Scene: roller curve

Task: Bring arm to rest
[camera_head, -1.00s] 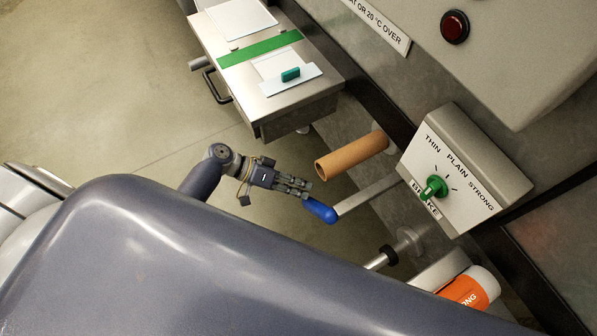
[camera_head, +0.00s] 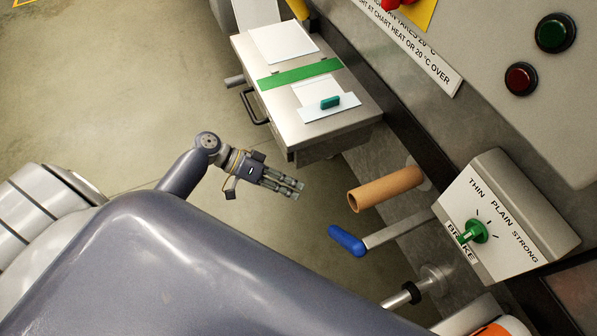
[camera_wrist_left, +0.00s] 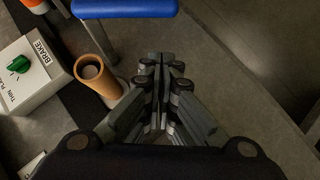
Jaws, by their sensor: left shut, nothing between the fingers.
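My left gripper (camera_head: 297,190) is out over the floor in the head view, to the left of the machine. Its fingers are shut with nothing between them, and they also show in the left wrist view (camera_wrist_left: 163,70). It is clear of the blue-handled lever (camera_head: 347,240), which lies to its lower right in the head view. The blue handle also shows at the top of the left wrist view (camera_wrist_left: 125,8). My right gripper is not in view.
A tan roller (camera_head: 385,189) sticks out from the machine just right of the gripper. A brake box (camera_head: 540,205) with a green knob (camera_head: 474,232) is farther right. A metal table (camera_head: 310,130) with a black handle, papers and a green block stands above. The floor (camera_head: 110,90) at left is open.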

